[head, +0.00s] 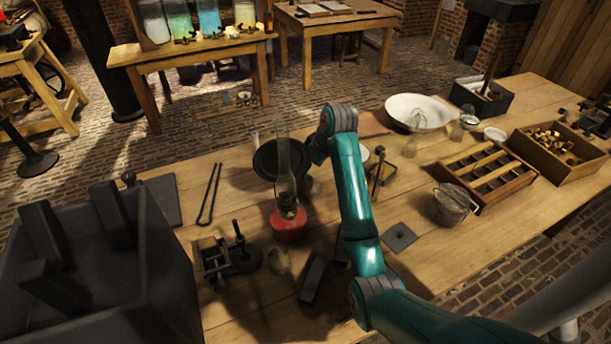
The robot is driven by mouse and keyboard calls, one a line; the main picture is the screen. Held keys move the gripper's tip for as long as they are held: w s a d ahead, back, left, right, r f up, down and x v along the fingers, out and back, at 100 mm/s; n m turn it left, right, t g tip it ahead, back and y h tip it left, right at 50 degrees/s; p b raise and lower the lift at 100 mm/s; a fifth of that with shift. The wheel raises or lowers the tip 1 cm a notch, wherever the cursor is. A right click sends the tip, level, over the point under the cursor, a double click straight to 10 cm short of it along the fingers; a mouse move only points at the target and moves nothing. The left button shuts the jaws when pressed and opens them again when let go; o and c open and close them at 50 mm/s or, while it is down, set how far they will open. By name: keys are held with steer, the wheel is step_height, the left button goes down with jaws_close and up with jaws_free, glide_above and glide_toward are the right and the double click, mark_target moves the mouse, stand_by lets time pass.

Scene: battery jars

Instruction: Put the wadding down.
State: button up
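I cannot pick out any wadding in the head view. My teal arm reaches over the middle of the wooden table (440,262) and bends down at its far end. My gripper's fingers cannot be made out there, so whether they hold anything does not show. A pale round thing (365,155) shows partly behind the arm; what it is cannot be told.
A red oil lamp (288,224) with a tall glass stands left of my arm, before a dark round dish (266,160). A large dark box (150,290) fills the left front. A white basin (432,108), slotted wooden rack (490,172) and wooden box (575,165) stand right.

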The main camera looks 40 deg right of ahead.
steer(key=shift+v, duration=1.8)
